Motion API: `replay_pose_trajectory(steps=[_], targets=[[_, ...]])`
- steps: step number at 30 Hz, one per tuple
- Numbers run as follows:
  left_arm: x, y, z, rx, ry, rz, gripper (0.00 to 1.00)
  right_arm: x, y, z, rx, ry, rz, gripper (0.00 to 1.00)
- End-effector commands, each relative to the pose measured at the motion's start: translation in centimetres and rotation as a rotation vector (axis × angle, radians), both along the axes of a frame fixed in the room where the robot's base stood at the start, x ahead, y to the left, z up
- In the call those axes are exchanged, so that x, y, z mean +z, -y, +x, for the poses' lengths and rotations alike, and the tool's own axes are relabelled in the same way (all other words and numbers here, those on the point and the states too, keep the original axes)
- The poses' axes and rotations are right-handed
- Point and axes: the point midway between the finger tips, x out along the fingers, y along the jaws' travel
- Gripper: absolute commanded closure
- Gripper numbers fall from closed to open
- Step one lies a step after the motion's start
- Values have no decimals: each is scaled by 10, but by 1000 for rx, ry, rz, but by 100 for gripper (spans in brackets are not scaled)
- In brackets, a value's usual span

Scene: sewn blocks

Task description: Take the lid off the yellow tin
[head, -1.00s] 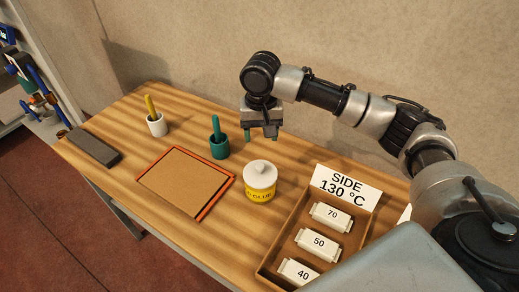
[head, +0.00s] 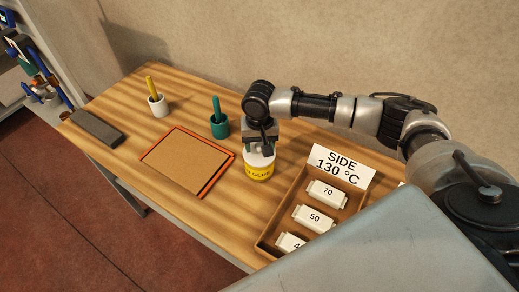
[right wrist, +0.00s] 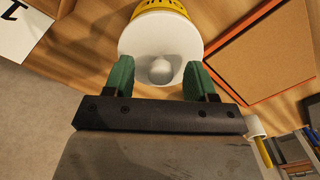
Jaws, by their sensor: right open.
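The yellow tin (head: 259,173) with a glue label stands upright on the table, between the framed board and the tray. Its white lid (head: 258,158) is on it and partly hidden by my right gripper (head: 261,149) in the head view. In the right wrist view the lid (right wrist: 145,42) has a round white knob (right wrist: 160,71), and the yellow wall of the tin (right wrist: 160,5) shows beyond it. The green fingers of my right gripper (right wrist: 160,80) are open, one on each side of the knob. I cannot tell whether they touch the lid. My left gripper is not in view.
A tray (head: 266,245) with several numbered white blocks and a "SIDE 130 °C" sign (head: 340,165) stands close right of the tin. An orange-edged board (head: 187,162) lies left. A teal cup (head: 219,127), a white cup (head: 158,106) and a grey block (head: 97,129) stand farther off.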

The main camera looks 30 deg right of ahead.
Motion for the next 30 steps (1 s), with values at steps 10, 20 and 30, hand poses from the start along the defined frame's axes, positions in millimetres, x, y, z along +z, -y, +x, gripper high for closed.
replay_pose_trajectory(steps=[10,20,30], targets=[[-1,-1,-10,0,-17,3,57,0,0,0,0,0,0,74],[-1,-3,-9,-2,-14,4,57,1,0,0,-1,0,0,97],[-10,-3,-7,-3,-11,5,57,23,0,1,-1,3,2,97]])
